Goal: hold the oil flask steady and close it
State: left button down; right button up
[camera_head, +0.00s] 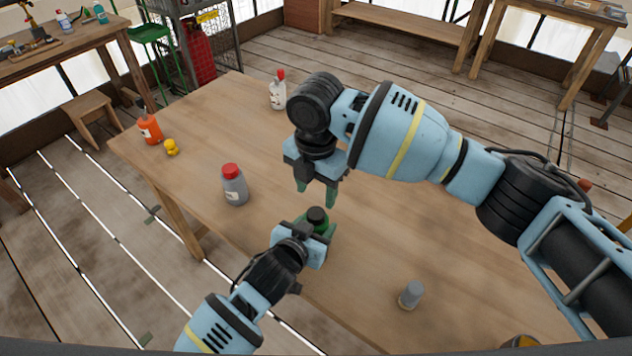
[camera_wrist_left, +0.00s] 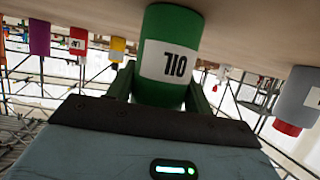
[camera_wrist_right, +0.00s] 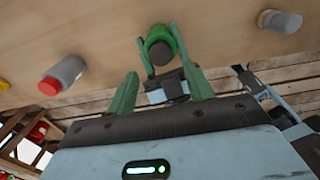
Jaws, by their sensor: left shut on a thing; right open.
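The oil flask (camera_wrist_left: 165,60) is green with a white label reading OIL, seen upside down in the left wrist view. It stands on the wooden table near the front edge. Its dark round top (camera_head: 317,215) shows in the head view and in the right wrist view (camera_wrist_right: 160,50); whether a cap sits tight there I cannot tell. My left gripper (camera_head: 314,232) is shut around the flask from the front side. My right gripper (camera_head: 316,196) is open and empty, fingers pointing down, above and slightly behind the flask, apart from it.
On the table (camera_head: 200,110) stand a grey bottle with a red cap (camera_head: 235,187), a white bottle with a red cap (camera_head: 278,94), an orange bottle (camera_head: 150,130) and a small yellow thing (camera_head: 171,148). A small grey cylinder (camera_head: 411,294) stands to the right of the flask. Table around the flask is clear.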

aim_at(315, 213)
jog(key=shift+f, duration=3.4)
jog(key=c, duration=1)
jog(key=m, duration=0.8)
jog(key=shift+m, duration=0.4)
jog(key=o, duration=1.2)
jog(key=shift+s, duration=0.1)
jog(key=shift+c, duration=0.2)
jog(key=shift+r, duration=0.1)
notch_tip(315, 213, up, 12)
jog(key=shift+d, duration=0.1)
